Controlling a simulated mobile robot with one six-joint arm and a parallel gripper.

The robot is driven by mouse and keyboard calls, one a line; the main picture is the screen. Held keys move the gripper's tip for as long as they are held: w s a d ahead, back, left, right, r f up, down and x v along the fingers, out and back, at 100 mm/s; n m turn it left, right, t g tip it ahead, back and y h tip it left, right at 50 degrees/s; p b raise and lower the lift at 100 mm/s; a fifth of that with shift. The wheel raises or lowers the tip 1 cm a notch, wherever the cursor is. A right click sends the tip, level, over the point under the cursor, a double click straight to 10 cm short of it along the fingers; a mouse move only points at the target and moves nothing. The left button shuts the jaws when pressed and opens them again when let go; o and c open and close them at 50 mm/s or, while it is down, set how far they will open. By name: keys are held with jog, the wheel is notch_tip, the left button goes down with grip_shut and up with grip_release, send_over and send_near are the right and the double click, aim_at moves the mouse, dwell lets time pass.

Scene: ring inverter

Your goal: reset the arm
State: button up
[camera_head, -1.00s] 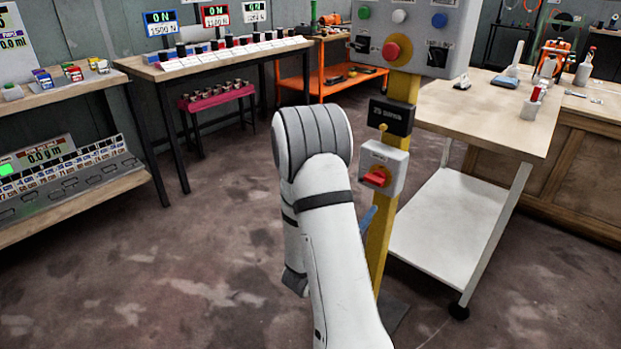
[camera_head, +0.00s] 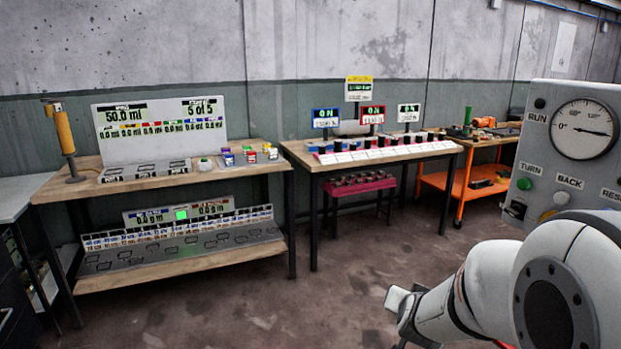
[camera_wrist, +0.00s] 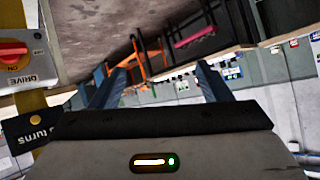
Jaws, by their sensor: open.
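My white and grey arm (camera_head: 490,285) shows at the lower right of the head view, bent, with its end pointing left and down over open floor. In the wrist view my gripper (camera_wrist: 158,75) has its two blue-grey fingers wide apart with nothing between them. The fingers are not clear to see in the head view. The grey control panel (camera_head: 540,150), with a round dial, a green button and a white button, stands just behind the arm at the right edge; the arm hides its lower part.
A drive switch box (camera_wrist: 28,45) with a red knob and a black turns display (camera_wrist: 35,128) are close on the left in the wrist view. A bench with displays (camera_head: 160,183), a bench with small cups (camera_head: 380,157) and an orange trolley (camera_head: 468,185) line the wall. The middle floor is clear.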

jog(key=s+a+r+n+g+y+p, duration=0.1)
jog(key=s+a+r+n+g+p, duration=0.2)
jog(key=s+r, duration=0.4)
jog(key=s+a+r+n+g+y+p, duration=0.1)
jog(key=s+r+g+p, duration=0.4)
jog(key=s, duration=1)
notch_tip(320, 180, up, 3)
jog(key=a+n+p, duration=0.1)
jog(key=a+p, duration=0.1)
jog(key=p, duration=0.1)
jog(key=shift+s+a+r+n+y, duration=0.15)
jog(key=shift+s+a+n+y, duration=0.25)
jog(key=shift+c, duration=0.5)
